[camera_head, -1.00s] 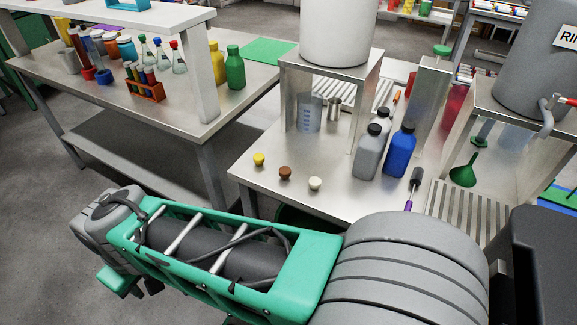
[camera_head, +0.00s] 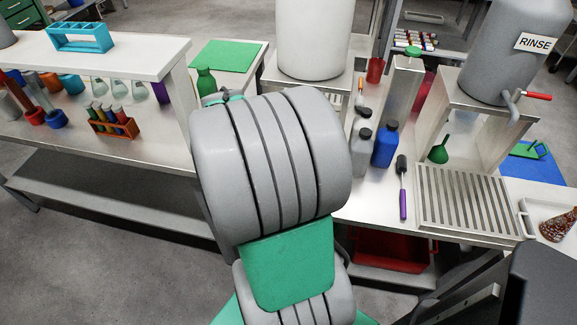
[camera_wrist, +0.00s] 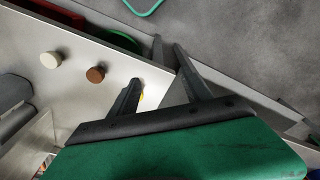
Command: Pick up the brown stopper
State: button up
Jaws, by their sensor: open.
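The brown stopper (camera_wrist: 95,74) stands on the light metal bench top in the wrist view, between a white stopper (camera_wrist: 50,60) and a yellow stopper (camera_wrist: 142,96). The yellow one is mostly hidden behind one finger. My gripper (camera_wrist: 158,66) is open, with nothing seen between its fingers. The brown stopper lies to the left of both fingers, not between them. In the head view my arm covers the stoppers and the gripper.
In the head view, a grey bottle (camera_head: 361,152) and a blue bottle (camera_head: 385,146) stand on the bench near a purple-handled brush (camera_head: 403,190). A steel stand carries a large white tank (camera_head: 313,38). A red bin (camera_head: 392,252) sits below. A tube rack (camera_head: 112,124) stands left.

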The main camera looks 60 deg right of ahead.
jog(key=s+d+m+p, duration=0.1)
jog(key=s+d, duration=0.1)
jog(key=d, duration=0.1)
jog(key=s+d+m+p, duration=0.1)
jog(key=s+d+p, duration=0.1)
jog(key=s+d, duration=0.1)
jog(key=s+d+r+m+p, duration=0.1)
jog(key=s+d, duration=0.1)
jog(key=d, duration=0.3)
jog(key=shift+s+d+m+g+y, duration=0.15)
jog(key=shift+m+g+y, duration=0.15)
jog(key=shift+g, duration=0.1)
jog(key=f, duration=0.5)
jog(key=d+f, duration=0.1)
jog(key=f, duration=0.2)
jog(key=shift+f+p, duration=0.1)
jog(key=shift+p, duration=0.2)
grip_shut()
